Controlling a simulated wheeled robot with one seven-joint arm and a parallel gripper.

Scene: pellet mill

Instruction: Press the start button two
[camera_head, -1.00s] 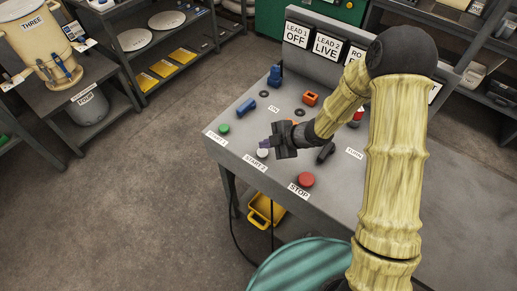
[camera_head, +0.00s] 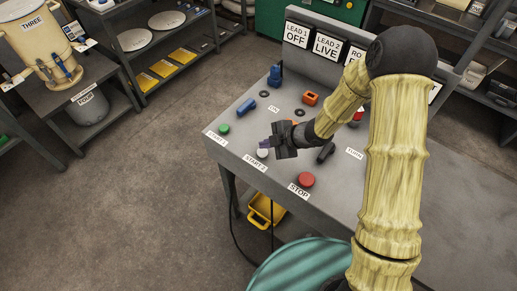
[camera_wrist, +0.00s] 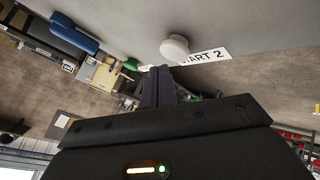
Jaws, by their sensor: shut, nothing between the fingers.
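The START 2 button is a white round knob on the grey console (camera_head: 340,189). In the head view the button (camera_head: 263,153) shows just beside my fingertips, behind the START 2 label (camera_head: 255,163). In the wrist view the white button (camera_wrist: 174,47) stands beside its label (camera_wrist: 205,57), a little beyond my fingertips. My gripper (camera_head: 265,143) is shut and empty, its purple fingers together near the button. In the wrist view the closed fingers (camera_wrist: 157,85) point at the area by the button, with a small gap seeming to remain. Whether they touch cannot be told from the head view.
A green START 1 button (camera_head: 224,129) is to the left and a red STOP button (camera_head: 306,180) to the right. A blue handle (camera_head: 246,106), orange part (camera_head: 311,98) and dark lever (camera_head: 325,152) stand on the console. A yellow bin (camera_head: 263,212) is below.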

